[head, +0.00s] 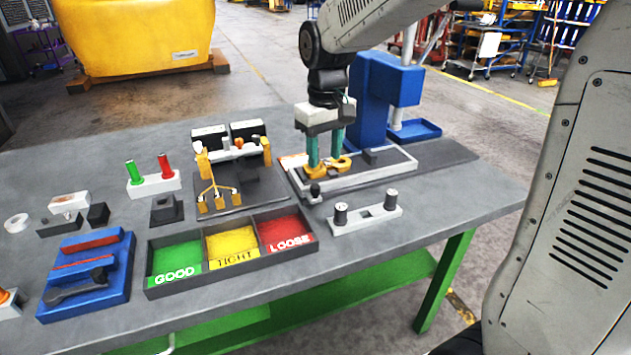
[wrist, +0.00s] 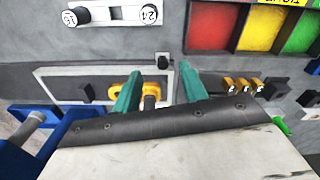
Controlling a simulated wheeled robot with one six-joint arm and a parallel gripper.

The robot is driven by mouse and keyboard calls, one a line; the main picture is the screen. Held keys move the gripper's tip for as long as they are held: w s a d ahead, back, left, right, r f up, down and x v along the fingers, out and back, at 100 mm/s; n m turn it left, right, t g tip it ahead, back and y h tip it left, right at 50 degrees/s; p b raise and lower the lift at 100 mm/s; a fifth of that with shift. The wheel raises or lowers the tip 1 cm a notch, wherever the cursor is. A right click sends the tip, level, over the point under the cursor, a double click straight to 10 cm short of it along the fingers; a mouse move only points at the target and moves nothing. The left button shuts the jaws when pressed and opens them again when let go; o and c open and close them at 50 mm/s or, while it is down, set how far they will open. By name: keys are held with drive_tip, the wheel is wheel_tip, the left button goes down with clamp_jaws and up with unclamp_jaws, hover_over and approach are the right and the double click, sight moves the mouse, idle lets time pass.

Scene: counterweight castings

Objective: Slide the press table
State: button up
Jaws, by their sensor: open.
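The press table is a low, pale-framed slide (head: 376,176) on the bench in front of the blue press (head: 384,88). Its frame also shows in the wrist view (wrist: 104,70). A black knob (head: 315,193) stands at its near left corner; in the wrist view the knob (wrist: 163,61) appears just beyond the fingertips, between them. Yellow pieces (head: 343,163) sit on the table by the fingers. My gripper (head: 325,162) has teal fingers, points down over the table's left part, and is open. In the wrist view my gripper (wrist: 161,76) has a visible gap; contact is unclear.
A white block with two knurled black plugs (head: 366,214) lies just in front. A tray with green, yellow and red bins (head: 146,270) lies front left. A fixture with yellow parts (head: 225,196) stands left of the press table. Bare bench (head: 450,195) lies to the right.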

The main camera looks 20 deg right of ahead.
sight(315, 186)
drive_tip(key=w+f, duration=0.1)
drive_tip(key=w, duration=0.1)
drive_tip(key=w+f, duration=0.1)
drive_tip(key=shift+w+a+f, duration=0.3)
drive_tip(key=shift+w+f, duration=0.05)
drive_tip(key=shift+w, duration=0.05)
wheel_tip(315, 186, down, 8)
drive_tip(key=shift+r, duration=0.25)
clamp_jaws()
